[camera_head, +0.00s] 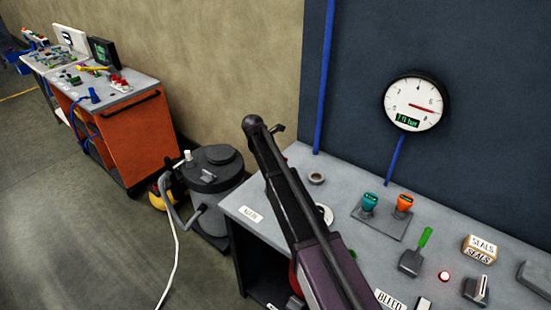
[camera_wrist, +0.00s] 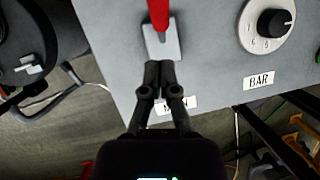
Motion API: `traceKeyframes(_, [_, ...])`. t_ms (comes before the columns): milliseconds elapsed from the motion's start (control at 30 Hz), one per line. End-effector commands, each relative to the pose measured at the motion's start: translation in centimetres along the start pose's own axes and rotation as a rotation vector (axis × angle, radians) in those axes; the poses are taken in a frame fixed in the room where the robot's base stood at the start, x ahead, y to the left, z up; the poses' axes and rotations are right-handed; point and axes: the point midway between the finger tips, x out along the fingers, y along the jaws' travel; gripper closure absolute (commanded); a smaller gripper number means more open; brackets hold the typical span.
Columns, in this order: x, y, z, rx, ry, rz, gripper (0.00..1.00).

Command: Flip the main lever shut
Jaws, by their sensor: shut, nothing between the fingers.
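The main lever (camera_wrist: 158,12) shows in the wrist view as a red handle at the top edge, rising from a light grey base plate (camera_wrist: 163,42). Its upper end is cut off by the frame. My gripper (camera_wrist: 160,66) is shut and empty, with its fingertips just below the base plate in the picture. I cannot tell whether they touch it. The fingers partly cover the MAIN label (camera_wrist: 179,105). In the head view the MAIN label (camera_head: 250,214) is on the bench's left corner; my arm hides the lever there.
A BAR dial (camera_wrist: 272,23) sits right of the lever. The grey bench (camera_head: 338,184) also carries teal and orange connectors, a green-handled lever (camera_head: 425,238) and a SEALS box (camera_head: 480,247). A gauge (camera_head: 414,103) hangs behind. A dark drum (camera_head: 213,175) stands left of the bench.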

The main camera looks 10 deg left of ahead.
Motion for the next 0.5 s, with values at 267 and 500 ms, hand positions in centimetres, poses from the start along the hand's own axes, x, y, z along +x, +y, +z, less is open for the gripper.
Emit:
traceKeyframes(267, [-2.9, 0.0, 0.3, 0.0, 0.001, 0.0, 1.0])
traceKeyframes(500, [-5.0, 0.0, 0.6, 0.0, 0.001, -0.001, 1.0])
